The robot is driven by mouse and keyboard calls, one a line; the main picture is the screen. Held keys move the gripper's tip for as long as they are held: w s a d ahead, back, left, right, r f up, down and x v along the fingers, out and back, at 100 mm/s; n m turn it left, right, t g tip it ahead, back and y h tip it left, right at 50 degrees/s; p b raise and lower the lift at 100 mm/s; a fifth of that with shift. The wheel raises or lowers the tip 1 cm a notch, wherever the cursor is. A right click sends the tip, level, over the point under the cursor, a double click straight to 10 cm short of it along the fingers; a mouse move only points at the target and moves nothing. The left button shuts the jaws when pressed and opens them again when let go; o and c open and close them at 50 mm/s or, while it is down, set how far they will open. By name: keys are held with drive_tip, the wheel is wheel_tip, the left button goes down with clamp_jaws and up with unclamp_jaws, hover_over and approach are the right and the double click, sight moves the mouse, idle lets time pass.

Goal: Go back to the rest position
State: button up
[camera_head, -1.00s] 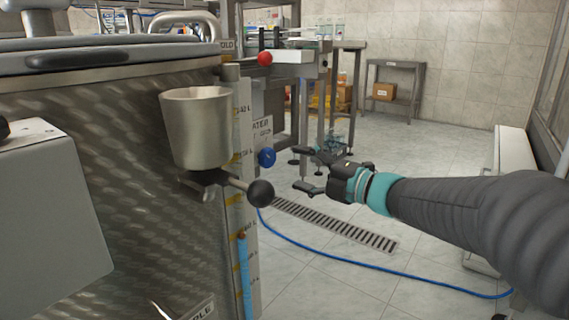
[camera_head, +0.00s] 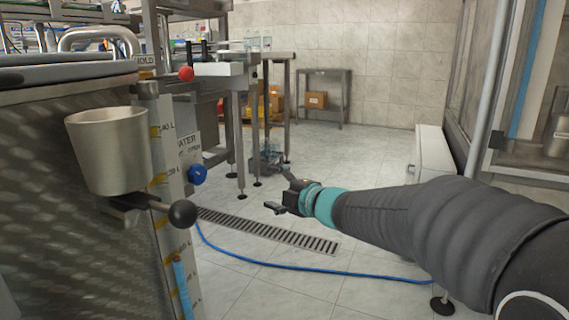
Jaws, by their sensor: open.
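My gripper (camera_head: 278,190) is at the centre of the head view, at the end of my arm, which reaches in from the right. Its dark fingers are spread apart and point left, with nothing between them. It is over the tiled floor, clear of the steel machine at the left. A metal cup (camera_head: 108,150) sits on the side of that machine, left of my gripper and well apart from it.
A black ball-ended lever (camera_head: 183,213) and a blue knob (camera_head: 197,174) stick out from the machine. A floor drain (camera_head: 265,230) and a blue hose (camera_head: 310,268) lie on the floor. A small table with a cardboard box (camera_head: 316,99) stands at the back. A glazed cabinet (camera_head: 520,120) is at the right.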

drive_tip(key=s+d+f+m+g+h+p, duration=0.1)
drive_tip(key=s+d+f+m+h, duration=0.3)
drive_tip(key=d+m+h, duration=0.35)
drive_tip(key=s+d+f+m+g+h+p, duration=0.1)
drive_tip(key=s+d+f+m+h+p, duration=0.25)
drive_tip(key=d+m, duration=0.6)
drive_tip(key=s+d+m+g+h+p, duration=0.1)
drive_tip(key=s+d+m+g, duration=0.15)
drive_tip(key=s, duration=0.65)
drive_tip(key=s+d+m+g+p, duration=0.1)
drive_tip(key=s+m+g, duration=0.2)
drive_tip(key=s, duration=0.7)
drive_tip(key=s+r+m+t+p, duration=0.1)
drive_tip(key=s+r+p, duration=0.3)
drive_tip(key=s+r, duration=0.1)
drive_tip(key=shift+s+a+r+y, duration=0.3)
drive_tip(key=shift+s+r, duration=0.1)
drive_tip(key=shift+s, duration=0.15)
